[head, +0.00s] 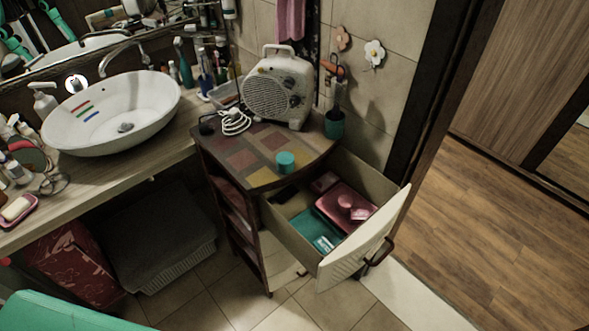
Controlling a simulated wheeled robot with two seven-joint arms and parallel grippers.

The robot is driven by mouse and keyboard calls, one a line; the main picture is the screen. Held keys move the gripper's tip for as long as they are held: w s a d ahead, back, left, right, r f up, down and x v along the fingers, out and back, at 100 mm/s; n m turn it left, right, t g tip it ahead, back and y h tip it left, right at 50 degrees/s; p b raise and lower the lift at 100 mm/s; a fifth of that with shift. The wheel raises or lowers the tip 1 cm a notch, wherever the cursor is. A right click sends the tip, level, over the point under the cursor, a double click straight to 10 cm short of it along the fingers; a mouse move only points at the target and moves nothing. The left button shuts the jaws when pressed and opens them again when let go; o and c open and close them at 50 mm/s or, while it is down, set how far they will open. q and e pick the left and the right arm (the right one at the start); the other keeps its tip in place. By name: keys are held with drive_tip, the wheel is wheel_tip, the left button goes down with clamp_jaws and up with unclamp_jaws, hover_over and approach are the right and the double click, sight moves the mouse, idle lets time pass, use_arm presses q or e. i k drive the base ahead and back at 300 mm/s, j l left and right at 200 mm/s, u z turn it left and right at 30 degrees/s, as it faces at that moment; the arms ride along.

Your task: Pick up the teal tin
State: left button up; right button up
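The teal tin (285,161) is a small short cylinder. It stands upright near the front edge of the patterned top of a small cabinet (240,145), just behind the open drawer. Nothing touches it from above. Neither of my grippers shows in the head view, so their state is hidden.
The open drawer (291,219) juts out below the tin, holding pink and teal items. A white fan heater (279,90) with a coiled cord stands behind the tin. A teal cup (334,124) is to the right. A basin (112,112) is at left; floor is clear at right.

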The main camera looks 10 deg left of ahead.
sight(285, 161)
drive_tip(key=i+l, duration=0.25)
drive_tip(key=l, duration=0.15)
drive_tip(key=i+l, duration=0.3)
drive_tip(key=l, duration=0.15)
drive_tip(key=i+l+u, duration=0.1)
drive_tip(key=i+l, duration=0.15)
drive_tip(key=l, duration=0.15)
